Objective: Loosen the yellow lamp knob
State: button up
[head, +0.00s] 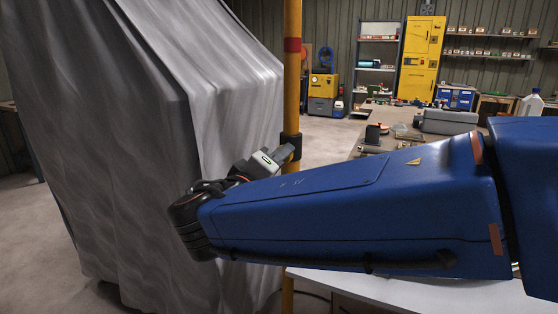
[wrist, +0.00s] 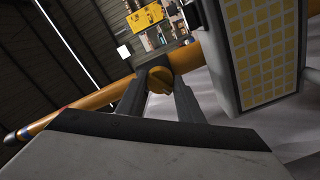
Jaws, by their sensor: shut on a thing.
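The yellow knob (wrist: 160,79) is in the middle of the wrist view, on a dark collar around the yellow pole (wrist: 100,95). My gripper (wrist: 158,98) has one finger on each side of the knob and is shut on it. The lamp head (wrist: 262,48), a grey panel with a grid of yellow cells, fills the upper right of the wrist view. In the head view, my gripper (head: 285,155) reaches the upright yellow pole (head: 292,80) at its dark collar (head: 291,140). The knob cannot be made out there.
A large grey draped sheet (head: 110,130) stands close on the left of my arm. A workbench (head: 400,143) with a grey case (head: 447,121) and tools lies behind my arm on the right. Shelves and a yellow cabinet (head: 421,55) stand at the back wall.

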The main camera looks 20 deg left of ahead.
dwell(0.3)
jog(key=o, duration=1.1)
jog(key=shift+c, duration=0.2)
jog(key=s+a, duration=0.1)
jog(key=s, duration=1.6)
jog(key=shift+s+a, duration=0.2)
jog(key=shift+a, duration=0.05)
jog(key=shift+d, duration=0.1)
